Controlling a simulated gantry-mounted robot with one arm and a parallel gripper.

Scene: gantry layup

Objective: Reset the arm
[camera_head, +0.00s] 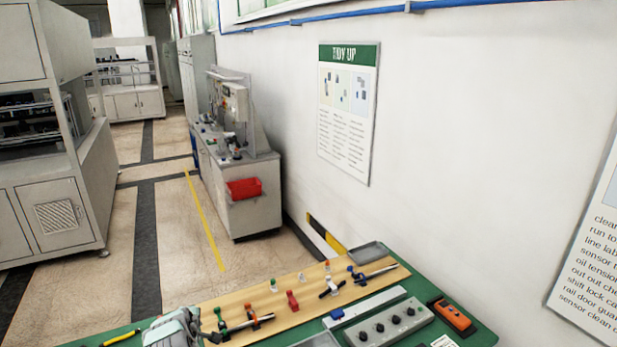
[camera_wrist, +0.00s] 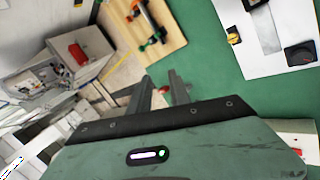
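My gripper (camera_wrist: 161,78) shows in the wrist view with its two grey fingers apart and nothing held between them. In that view the fingers point toward the green tabletop (camera_wrist: 205,65) and the near corner of the wooden board (camera_wrist: 165,50). In the head view, a grey-green part of my arm (camera_head: 172,328) is at the bottom left, beside the left end of the board. The fingertips cannot be made out clearly there.
The wooden board (camera_head: 245,303) carries clamps and small coloured pieces, among them a red block (camera_head: 292,301). A white wall stands behind.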

